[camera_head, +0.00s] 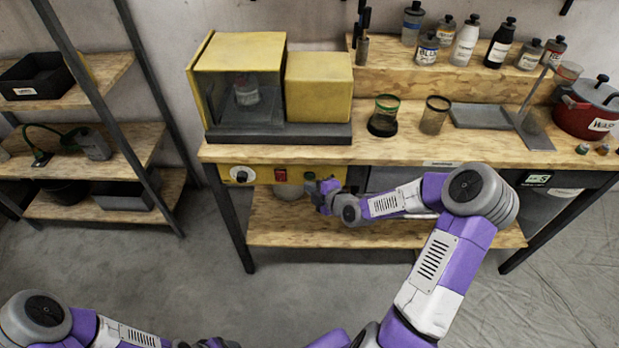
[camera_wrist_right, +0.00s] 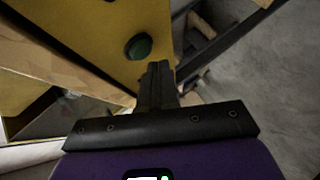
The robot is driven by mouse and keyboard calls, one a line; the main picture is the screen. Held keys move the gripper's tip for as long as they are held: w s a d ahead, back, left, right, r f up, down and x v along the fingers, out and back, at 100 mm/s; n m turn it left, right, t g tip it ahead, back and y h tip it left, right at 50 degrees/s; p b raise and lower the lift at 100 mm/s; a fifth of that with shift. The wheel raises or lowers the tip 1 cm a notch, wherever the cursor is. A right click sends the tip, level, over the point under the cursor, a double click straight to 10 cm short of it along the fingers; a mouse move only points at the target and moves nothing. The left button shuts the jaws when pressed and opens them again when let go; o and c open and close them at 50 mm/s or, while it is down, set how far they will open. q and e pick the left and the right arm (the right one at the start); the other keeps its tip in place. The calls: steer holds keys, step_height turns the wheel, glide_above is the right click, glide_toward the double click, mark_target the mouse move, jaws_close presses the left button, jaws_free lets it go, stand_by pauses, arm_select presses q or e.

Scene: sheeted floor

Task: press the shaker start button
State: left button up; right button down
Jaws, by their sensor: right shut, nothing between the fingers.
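The shaker is a yellow machine (camera_head: 318,85) on the wooden bench, with a bottle (camera_head: 246,92) behind its clear window. Its yellow control panel (camera_head: 262,174) is below the bench top at the front, with a red switch (camera_head: 280,175) and a knob (camera_head: 241,175). In the right wrist view a round dark green button (camera_wrist_right: 138,46) sticks out of the yellow panel. My right gripper (camera_wrist_right: 158,66) is shut and empty, its tips just right of and below the button; contact cannot be made out. In the head view it (camera_head: 313,184) is at the panel's right part.
Two glass beakers (camera_head: 384,115) stand right of the shaker. Several bottles (camera_head: 465,42) are on the raised shelf, and a red pot (camera_head: 588,110) is at the far right. A shelf rack (camera_head: 87,165) stands left. My left arm is low at the left.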

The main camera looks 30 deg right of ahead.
steer(key=shift+w, duration=0.1)
steer(key=shift+w+d, duration=0.25)
